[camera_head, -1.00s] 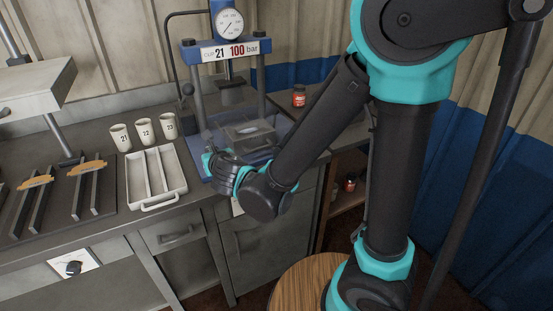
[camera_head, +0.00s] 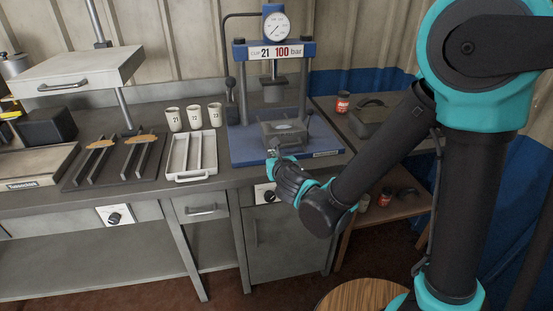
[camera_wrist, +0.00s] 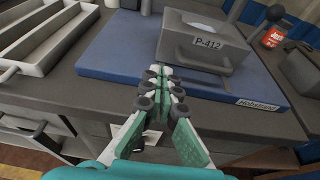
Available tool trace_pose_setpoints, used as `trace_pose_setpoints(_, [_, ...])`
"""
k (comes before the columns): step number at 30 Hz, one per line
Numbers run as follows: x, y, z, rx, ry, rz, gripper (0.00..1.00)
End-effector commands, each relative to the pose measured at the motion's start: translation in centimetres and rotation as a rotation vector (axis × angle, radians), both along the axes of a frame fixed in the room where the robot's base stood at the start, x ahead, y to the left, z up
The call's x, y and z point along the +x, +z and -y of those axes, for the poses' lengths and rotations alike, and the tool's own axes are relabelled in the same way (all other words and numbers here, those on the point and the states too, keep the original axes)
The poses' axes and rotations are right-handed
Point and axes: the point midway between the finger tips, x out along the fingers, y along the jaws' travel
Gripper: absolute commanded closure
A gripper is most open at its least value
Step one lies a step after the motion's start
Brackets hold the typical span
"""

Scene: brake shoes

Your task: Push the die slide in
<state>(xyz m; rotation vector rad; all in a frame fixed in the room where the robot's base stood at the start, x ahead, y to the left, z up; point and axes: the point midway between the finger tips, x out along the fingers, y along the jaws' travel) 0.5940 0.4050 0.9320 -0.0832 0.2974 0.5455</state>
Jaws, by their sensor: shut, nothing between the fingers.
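The die slide is the grey block marked P-412 (camera_wrist: 205,42), with a handle on its front face. It sits on the blue press base (camera_wrist: 105,55). In the head view the die block (camera_head: 284,133) stands between the press columns, under the ram (camera_head: 274,90). My gripper (camera_wrist: 160,78) is shut and empty, its fingertips at the lower left of the block's front, by the left end of the handle. In the head view my gripper (camera_head: 273,153) is at the front edge of the blue base. I cannot tell whether the fingertips touch the block.
A white divided tray (camera_head: 193,178) and three cups (camera_head: 195,116) stand left of the press. A rack with dark rails (camera_head: 120,160) lies farther left.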

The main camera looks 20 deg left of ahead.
Motion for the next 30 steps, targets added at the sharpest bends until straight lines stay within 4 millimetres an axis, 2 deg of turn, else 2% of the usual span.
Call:
trace_pose_setpoints(6, [3.2,-1.2,-1.9,-0.001,-0.002,0.000,1.00])
trace_pose_setpoints(13, [5.7,-1.1,-3.4,0.000,-0.001,0.000,1.00])
trace_pose_setpoints(18, [6.4,-1.1,-3.8,0.000,-0.001,0.000,1.00])
trace_pose_setpoints(30, [6.6,-1.1,-4.0,-0.001,0.000,0.000,1.00])
